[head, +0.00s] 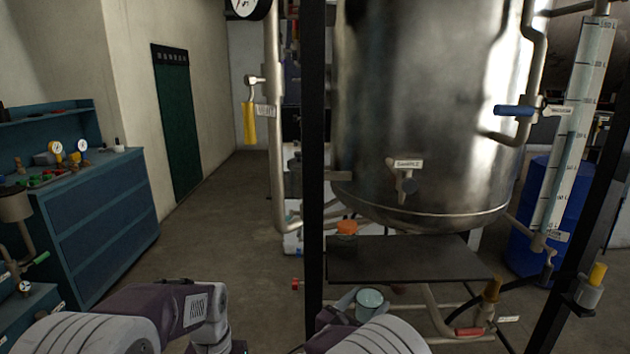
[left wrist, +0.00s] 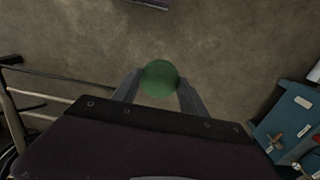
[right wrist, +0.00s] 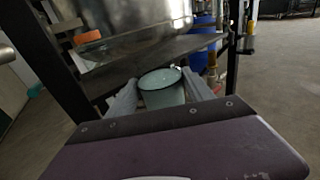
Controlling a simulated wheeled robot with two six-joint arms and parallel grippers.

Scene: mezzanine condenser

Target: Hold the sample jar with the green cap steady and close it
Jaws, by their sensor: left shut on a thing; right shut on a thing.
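The sample jar (right wrist: 162,92) is a pale green, see-through jar with its round mouth uncovered. My right gripper (right wrist: 163,84) is shut on its sides and holds it in front of the dark shelf; the jar also shows low in the head view (head: 370,299). The green cap (left wrist: 160,79) is round and sits between the fingertips of my left gripper (left wrist: 160,86), which is shut on it above the floor. The cap and left fingers are not seen in the head view. The cap and jar are apart.
A black upright post (head: 314,180) stands left of the shelf. Pipes and valves are below and right. A blue cabinet (head: 95,215) stands left, with open floor between.

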